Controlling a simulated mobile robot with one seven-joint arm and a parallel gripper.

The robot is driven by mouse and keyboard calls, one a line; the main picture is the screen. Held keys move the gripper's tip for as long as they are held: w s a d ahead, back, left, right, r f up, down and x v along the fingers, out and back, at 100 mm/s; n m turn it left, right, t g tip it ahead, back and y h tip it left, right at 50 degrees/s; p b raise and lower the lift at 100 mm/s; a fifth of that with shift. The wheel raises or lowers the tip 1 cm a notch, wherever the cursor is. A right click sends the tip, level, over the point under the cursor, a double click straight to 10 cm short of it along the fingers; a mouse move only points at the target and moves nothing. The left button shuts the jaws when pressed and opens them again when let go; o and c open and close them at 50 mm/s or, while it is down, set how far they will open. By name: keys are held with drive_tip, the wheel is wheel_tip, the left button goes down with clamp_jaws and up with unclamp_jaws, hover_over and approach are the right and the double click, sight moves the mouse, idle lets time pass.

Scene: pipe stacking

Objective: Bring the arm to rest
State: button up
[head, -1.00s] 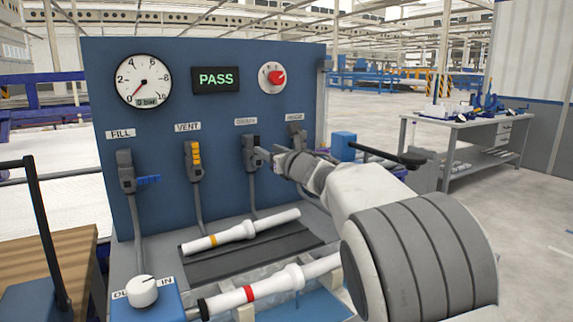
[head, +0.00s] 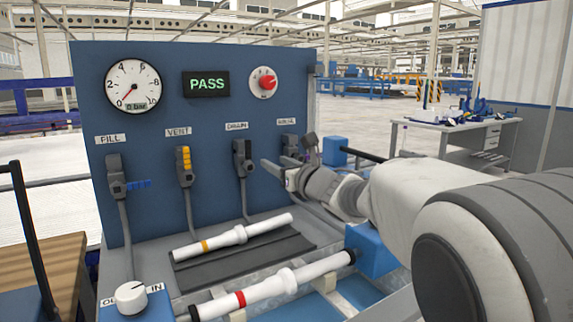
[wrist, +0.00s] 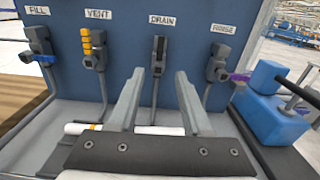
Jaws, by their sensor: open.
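My gripper (head: 287,162) is in front of the blue test panel (head: 215,130), near the DRAIN and RINSE valves. In the wrist view its two fingers (wrist: 157,103) stand apart with nothing between them. The arm comes in from the right side of the head view. The DRAIN valve (wrist: 158,55) has its dark handle upright. A white pipe with an orange band (head: 232,238) lies on the dark grey mat below the gripper. A white pipe with a red band (head: 270,291) lies in front of it, its right end by a blue block (head: 372,252).
The FILL valve (head: 115,177) has a blue handle and the VENT valve (head: 184,165) a yellow one. The display (head: 206,84) reads PASS and the gauge (head: 133,87) reads 0 bar. A white knob (head: 131,297) sits at front left. A workbench (head: 452,135) stands farther back.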

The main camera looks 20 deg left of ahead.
drive_tip(key=w+d+r+m+t+h, duration=0.1)
drive_tip(key=d+m+t+h, duration=0.2)
drive_tip(key=d+m+h, duration=0.85)
drive_tip(key=s+d+f+m+g, duration=0.1)
drive_tip(key=s+d+m, duration=0.2)
drive_tip(key=d+m, duration=0.55)
drive_tip(key=s+d+f+m, duration=0.25)
drive_tip(key=d+m, duration=0.25)
drive_tip(key=d, duration=0.6)
drive_tip(key=s+d+f+m+g+h, duration=0.1)
drive_tip(key=s+d+f+m+g, duration=0.25)
drive_tip(key=s+m, duration=0.5)
drive_tip(key=s+d+f+m+g+h+p, duration=0.1)
drive_tip(key=s+d+f+m+g, duration=0.15)
drive_tip(key=s+f+m, duration=0.6)
drive_tip(key=s+d+f+m+g+h, duration=0.15)
drive_tip(key=s+d+m, duration=0.3)
drive_tip(key=s, duration=0.75)
wheel_tip(320, 180, up, 27)
drive_tip(key=y+p, duration=0.1)
drive_tip(key=p, duration=2.5)
drive_tip(key=shift+w+a, duration=0.3)
drive_tip(key=shift+a, duration=0.05)
